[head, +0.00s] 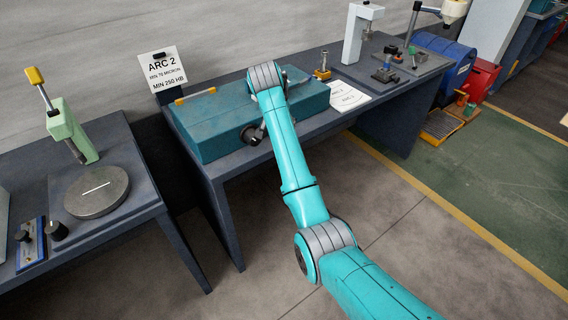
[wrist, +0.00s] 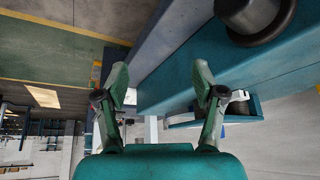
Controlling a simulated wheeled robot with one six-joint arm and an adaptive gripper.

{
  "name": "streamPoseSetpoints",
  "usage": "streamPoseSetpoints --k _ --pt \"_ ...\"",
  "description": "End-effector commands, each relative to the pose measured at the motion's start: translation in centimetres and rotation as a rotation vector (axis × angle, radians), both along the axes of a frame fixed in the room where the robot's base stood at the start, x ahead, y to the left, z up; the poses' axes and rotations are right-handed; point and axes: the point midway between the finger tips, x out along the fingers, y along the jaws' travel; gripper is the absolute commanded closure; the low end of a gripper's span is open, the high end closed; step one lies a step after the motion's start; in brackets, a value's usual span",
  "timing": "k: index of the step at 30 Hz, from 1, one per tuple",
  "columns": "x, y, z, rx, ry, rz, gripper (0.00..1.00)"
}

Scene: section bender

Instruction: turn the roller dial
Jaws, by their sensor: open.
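The section bender is a teal box-shaped machine (head: 210,125) on the dark bench. A dark round dial (head: 250,135) sits on its front face, just left of my arm and partly hidden by it. In the wrist view, a black round knob (wrist: 256,18), seemingly this dial, sticks out from the teal face (wrist: 240,70) at the upper right, cut by the top edge. My gripper (wrist: 160,84) is open, with its two green fingers apart and nothing between them. The knob lies beyond and right of the fingers, apart from them. In the head view my arm mostly hides the gripper.
A sign reading ARC 2 (head: 163,70) stands behind the machine. Paper sheets (head: 345,96) and a small brass-coloured fitting (head: 322,68) lie to its right. A separate bench at left holds a green stand (head: 72,130) and a round plate (head: 97,195). The floor in front is clear.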

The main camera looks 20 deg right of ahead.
Motion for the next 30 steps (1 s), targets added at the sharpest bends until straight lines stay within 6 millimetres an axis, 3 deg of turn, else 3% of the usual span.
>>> streamPoseSetpoints --k 18,30 --pt "-3.1 0.2 -9.7 -0.022 -0.059 0.104 0.31" --pt "-4.1 0.2 -11.8 -0.029 -0.078 0.131 0.31"
